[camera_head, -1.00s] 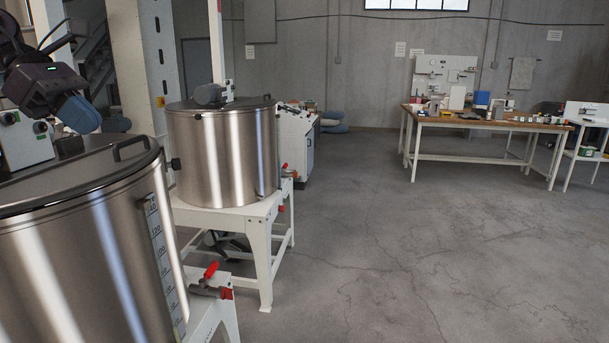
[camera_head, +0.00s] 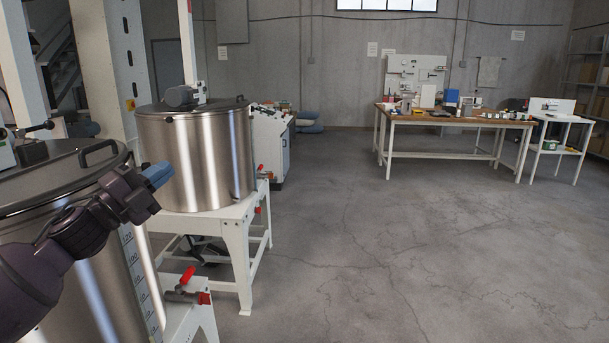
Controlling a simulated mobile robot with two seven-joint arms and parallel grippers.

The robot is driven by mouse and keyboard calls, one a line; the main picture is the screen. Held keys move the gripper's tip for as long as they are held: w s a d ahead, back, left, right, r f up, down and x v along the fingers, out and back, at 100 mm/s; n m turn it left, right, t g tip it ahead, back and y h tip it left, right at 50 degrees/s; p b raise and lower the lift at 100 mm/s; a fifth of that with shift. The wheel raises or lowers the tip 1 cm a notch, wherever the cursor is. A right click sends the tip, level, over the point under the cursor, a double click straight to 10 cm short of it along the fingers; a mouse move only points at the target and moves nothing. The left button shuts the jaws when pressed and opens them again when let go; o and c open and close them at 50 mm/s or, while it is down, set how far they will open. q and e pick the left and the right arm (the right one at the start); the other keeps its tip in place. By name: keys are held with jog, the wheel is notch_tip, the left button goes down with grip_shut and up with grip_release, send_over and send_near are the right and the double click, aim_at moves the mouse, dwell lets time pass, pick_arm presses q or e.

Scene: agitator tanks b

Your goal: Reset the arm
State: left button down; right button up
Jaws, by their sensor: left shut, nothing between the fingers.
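My left arm comes in from the lower left in the head view. Its gripper (camera_head: 158,174) is shut and empty, with blue fingers pointing right. It shows in front of the near steel tank (camera_head: 75,260) and beside the left edge of the far steel tank (camera_head: 200,160), as seen from the head. I cannot tell the distance to either tank. My right gripper is not in view.
The near tank has a lid handle (camera_head: 99,152) and a red-handled valve (camera_head: 187,284). The far tank stands on a white stand (camera_head: 238,250). A workbench (camera_head: 450,119) with tools stands at the back right. Open concrete floor (camera_head: 400,250) fills the middle and right.

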pick_arm(q)
jog(key=s+a+f+n+y, duration=0.1)
jog(key=s+f+n+y, duration=0.25)
jog(key=f+n, duration=0.4)
jog(key=s+f+n+y, duration=0.2)
jog(key=f+n+y, duration=0.2)
jog(key=f, duration=0.7)
jog(key=s+a+f+n+y, duration=0.1)
jog(key=s+f+n+y, duration=0.3)
jog(key=f, duration=0.6)
jog(key=s+d+f+n+g+y, duration=0.1)
jog(key=s+f+n+g+y, duration=0.2)
jog(key=s+f, duration=1.8)
jog(key=s+n+g, duration=0.3)
jog(key=s+n, duration=0.1)
jog(key=n, duration=0.2)
jog(key=shift+f, duration=0.15)
